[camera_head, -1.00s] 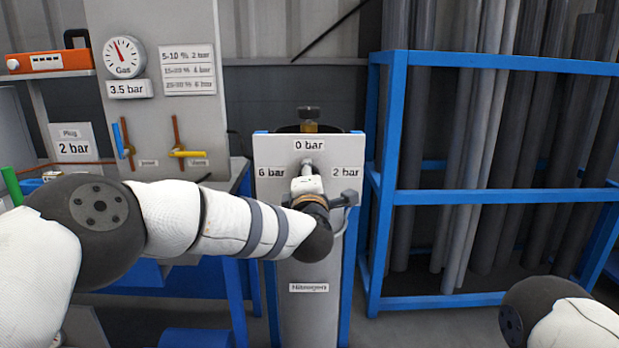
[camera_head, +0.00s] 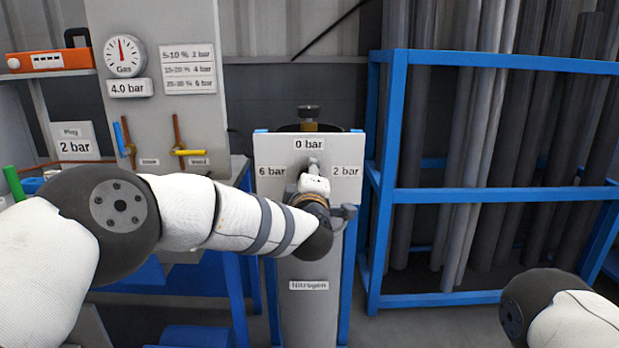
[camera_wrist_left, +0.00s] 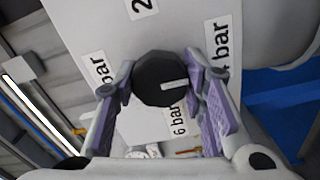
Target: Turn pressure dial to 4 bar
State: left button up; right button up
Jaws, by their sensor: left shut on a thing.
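The pressure dial (camera_wrist_left: 150,72) is a black round knob with a white pointer mark, on a light panel (camera_head: 270,150) labelled 0, 2 and 6 bar in the head view. In the left wrist view, my left gripper (camera_wrist_left: 160,76) has its purple-padded fingers on both sides of the dial, shut on it. The pointer mark points right, roughly toward the "4 bar" label (camera_wrist_left: 223,42). In the head view my left wrist hides the dial and the lower panel. The gas gauge (camera_head: 124,56) has its needle near upright, and its display (camera_head: 127,88) reads 4.0 bar. My right gripper is out of view.
The grey nitrogen cylinder (camera_head: 308,310) stands below the panel. A blue rack (camera_head: 390,150) of grey pipes is to the right. A "Plug 2 bar" sign (camera_head: 74,142) and small valves with a yellow handle (camera_head: 189,152) are to the left.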

pick_arm(q)
jog(key=o, duration=1.2)
jog(key=s, duration=1.2)
